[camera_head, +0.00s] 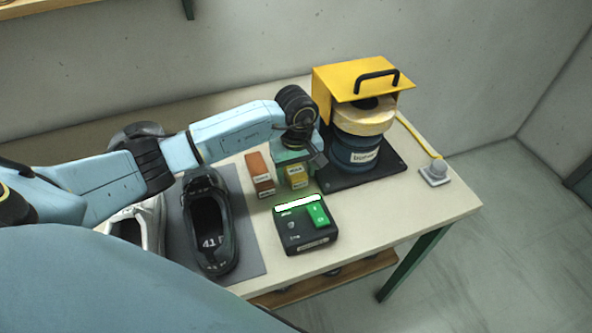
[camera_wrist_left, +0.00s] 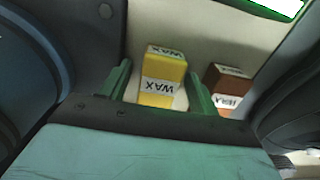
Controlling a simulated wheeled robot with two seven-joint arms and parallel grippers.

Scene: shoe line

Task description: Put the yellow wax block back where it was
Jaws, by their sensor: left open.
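The yellow wax block (camera_head: 297,177) stands upright on the table, with a white WAX label. In the left wrist view the yellow wax block (camera_wrist_left: 163,78) is between the two green fingers of my left gripper (camera_wrist_left: 161,85). The fingers are apart, with a gap visible at least on the right side of the block. In the head view my left gripper (camera_head: 295,162) is just above and behind the block and hides part of it. My right gripper is not in view.
A brown wax block (camera_head: 260,175) stands just left; it also shows in the wrist view (camera_wrist_left: 229,86). A black box with a green switch (camera_head: 308,238) is in front. A yellow-hooded machine (camera_head: 362,80) stands right. Shoes (camera_head: 209,230) lie on a grey mat at left.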

